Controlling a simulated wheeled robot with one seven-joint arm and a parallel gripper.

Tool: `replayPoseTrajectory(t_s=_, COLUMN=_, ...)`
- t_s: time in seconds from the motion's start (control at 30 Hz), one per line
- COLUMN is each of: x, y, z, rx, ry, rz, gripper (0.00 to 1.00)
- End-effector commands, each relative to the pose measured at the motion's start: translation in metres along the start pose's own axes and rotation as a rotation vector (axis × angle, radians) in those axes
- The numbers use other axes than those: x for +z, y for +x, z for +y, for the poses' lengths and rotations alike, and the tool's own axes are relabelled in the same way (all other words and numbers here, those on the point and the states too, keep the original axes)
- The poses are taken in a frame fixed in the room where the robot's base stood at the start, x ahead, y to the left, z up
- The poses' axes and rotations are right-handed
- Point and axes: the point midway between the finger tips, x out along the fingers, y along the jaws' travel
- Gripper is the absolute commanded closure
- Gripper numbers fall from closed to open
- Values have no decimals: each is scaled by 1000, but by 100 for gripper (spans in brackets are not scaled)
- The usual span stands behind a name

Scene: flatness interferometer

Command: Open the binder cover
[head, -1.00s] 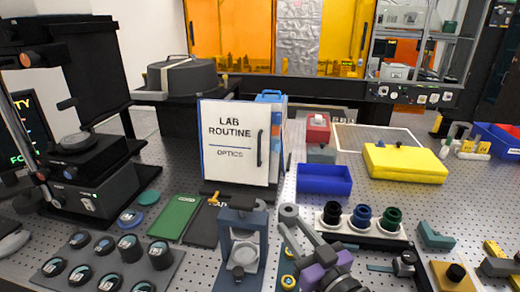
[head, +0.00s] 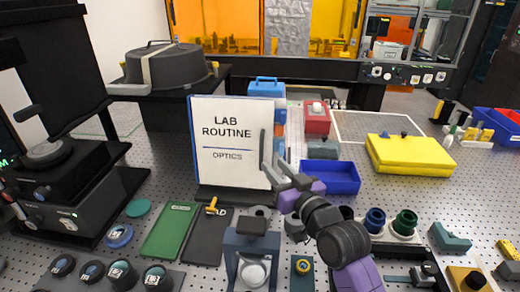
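The binder is upright on a dark stand, its white "LAB ROUTINE OPTICS" cover (head: 226,140) facing me and shut. A dark vertical handle (head: 263,142) sits near the cover's right edge. My gripper (head: 272,160) is at the lower right of the cover, close to the handle's lower end. Its two grey fingers look apart, with nothing seen between them. I cannot tell whether a finger touches the handle or the cover.
A blue open bin (head: 331,178) stands right of my gripper, with a yellow case (head: 410,154) beyond it. A blue box (head: 267,87) stands behind the binder. A green board (head: 168,232) and a clamp-like fixture (head: 252,250) lie in front.

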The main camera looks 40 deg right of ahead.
Motion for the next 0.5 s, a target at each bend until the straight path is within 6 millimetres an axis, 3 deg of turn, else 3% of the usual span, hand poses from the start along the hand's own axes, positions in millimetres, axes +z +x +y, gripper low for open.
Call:
replayPoseTrajectory(t_s=0.3, x=-3, y=48, z=-1, rx=-1, ry=2, rz=1, gripper=67)
replayPoseTrajectory(t_s=0.5, x=-2, y=66, z=0, rx=0, ry=0, rz=2, gripper=67)
